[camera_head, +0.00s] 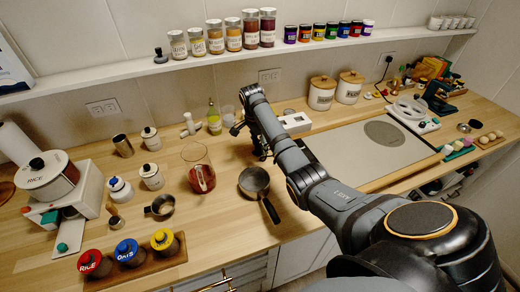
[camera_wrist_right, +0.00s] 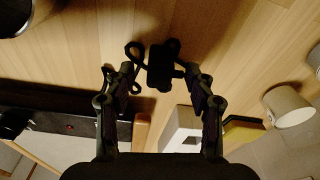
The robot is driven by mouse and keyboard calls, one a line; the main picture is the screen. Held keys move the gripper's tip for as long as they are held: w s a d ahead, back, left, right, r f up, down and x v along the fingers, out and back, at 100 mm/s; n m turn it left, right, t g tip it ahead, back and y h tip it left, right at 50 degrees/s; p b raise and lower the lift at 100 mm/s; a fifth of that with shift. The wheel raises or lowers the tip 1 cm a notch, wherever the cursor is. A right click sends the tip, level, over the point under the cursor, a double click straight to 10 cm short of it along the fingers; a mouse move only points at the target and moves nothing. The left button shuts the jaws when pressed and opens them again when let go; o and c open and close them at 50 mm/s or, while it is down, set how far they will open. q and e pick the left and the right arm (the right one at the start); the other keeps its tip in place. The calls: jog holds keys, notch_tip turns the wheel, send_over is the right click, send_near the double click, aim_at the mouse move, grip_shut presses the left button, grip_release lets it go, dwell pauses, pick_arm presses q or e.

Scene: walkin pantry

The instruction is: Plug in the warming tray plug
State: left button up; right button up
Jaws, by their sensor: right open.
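A small black plug (camera_wrist_right: 163,62) lies on the wooden counter in the right wrist view, with a thin black cord looped beside it. My right gripper (camera_wrist_right: 158,76) is open, its two fingers on either side of the plug, with gaps visible; I cannot tell whether they touch it. In the head view my right gripper (camera_head: 258,150) points down at the counter and hides the plug. The likely warming tray is a flat grey panel (camera_head: 345,160) to the right, partly behind my arm. Wall outlets show at the left (camera_head: 102,107) and middle (camera_head: 270,76). My left gripper is not in view.
A saucepan (camera_head: 255,181) and a glass pitcher (camera_head: 198,168) stand near my right gripper. A white box (camera_head: 294,122) and white canisters (camera_head: 321,95) are to its right. A shelf (camera_head: 130,78) with jars runs above. Another outlet (camera_head: 389,58) holds a black plug.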

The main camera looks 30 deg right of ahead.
aim_at(258, 148)
grip_shut()
jog(key=shift+r, duration=0.1)
jog(key=shift+r, duration=0.45)
jog(key=r, duration=0.2)
jog(key=s+a+r+b, duration=0.1)
jog(key=shift+r, duration=0.3)
jog(key=s+a+r+p, duration=0.8)
jog(key=a+p, duration=0.1)
jog(key=p, duration=0.7)
jog(key=shift+s+a+r+p, duration=0.2)
jog(key=shift+a+p, duration=0.05)
jog(key=shift+p, duration=0.05)
